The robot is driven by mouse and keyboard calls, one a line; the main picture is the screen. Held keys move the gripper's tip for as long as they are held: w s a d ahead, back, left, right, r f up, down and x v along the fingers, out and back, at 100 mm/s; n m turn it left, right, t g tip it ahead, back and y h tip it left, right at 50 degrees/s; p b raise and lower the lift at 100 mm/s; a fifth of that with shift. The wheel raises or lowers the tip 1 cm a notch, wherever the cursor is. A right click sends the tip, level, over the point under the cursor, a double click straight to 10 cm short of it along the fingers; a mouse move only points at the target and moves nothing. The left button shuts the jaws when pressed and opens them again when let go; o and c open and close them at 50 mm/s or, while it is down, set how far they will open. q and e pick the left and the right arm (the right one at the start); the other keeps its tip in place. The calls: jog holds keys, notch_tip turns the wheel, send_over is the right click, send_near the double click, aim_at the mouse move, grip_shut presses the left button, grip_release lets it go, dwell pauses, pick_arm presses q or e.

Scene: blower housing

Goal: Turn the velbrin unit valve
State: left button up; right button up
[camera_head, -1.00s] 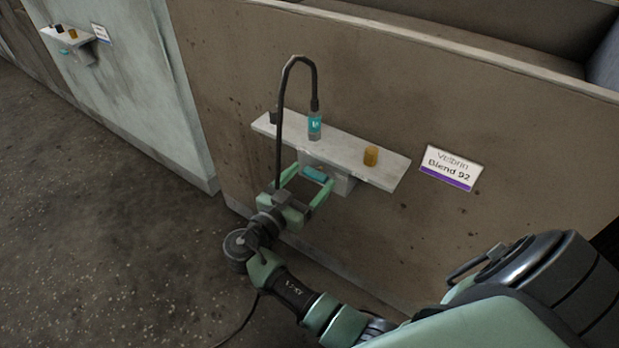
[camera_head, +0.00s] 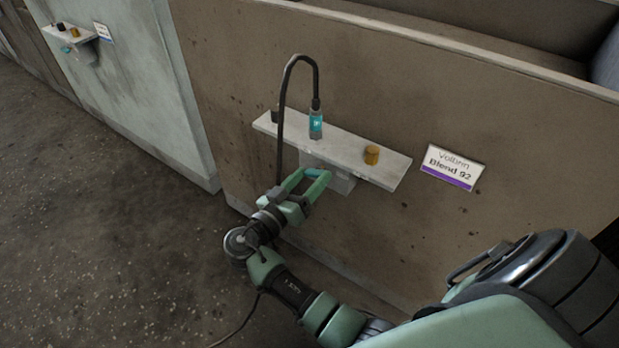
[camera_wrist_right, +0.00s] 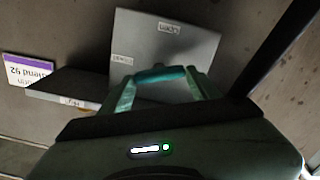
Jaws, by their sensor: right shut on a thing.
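The velbrin unit is a light grey shelf (camera_head: 355,157) with a grey box (camera_head: 341,183) under it, on a brown wall. A sign (camera_head: 453,167) at its right reads "Velbrin Blend 92". The valve is a teal handle (camera_head: 314,173) on the front of the box; it also shows in the right wrist view (camera_wrist_right: 160,75) in front of the box face (camera_wrist_right: 165,45). My right gripper (camera_head: 309,178) is shut on the teal handle, one finger at each end, as the right wrist view also shows (camera_wrist_right: 160,83). My left gripper is not in view.
A similar shelf (camera_head: 68,37) is on the pale wall at far left. The floor at left is clear.

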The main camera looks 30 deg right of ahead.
jog(key=shift+r+n, duration=0.1)
jog(key=shift+n, duration=0.4)
jog(key=n+p, duration=0.1)
jog(key=n, duration=0.3)
jog(key=shift+w+n+p, duration=0.15)
jog(key=shift+n+p, duration=0.15)
jog(key=shift+p, duration=0.05)
jog(key=n+p, duration=0.2)
jog(key=n, duration=0.2)
jog(key=shift+n, duration=0.3)
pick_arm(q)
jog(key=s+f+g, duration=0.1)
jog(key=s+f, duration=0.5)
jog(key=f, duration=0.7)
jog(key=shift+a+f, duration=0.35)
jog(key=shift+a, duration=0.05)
pick_arm(e)
jog(key=shift+w+n, duration=0.1)
jog(key=shift+n, duration=0.6)
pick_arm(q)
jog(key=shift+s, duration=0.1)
pick_arm(e)
jog(key=o, duration=1.4)
jog(key=shift+f, duration=0.25)
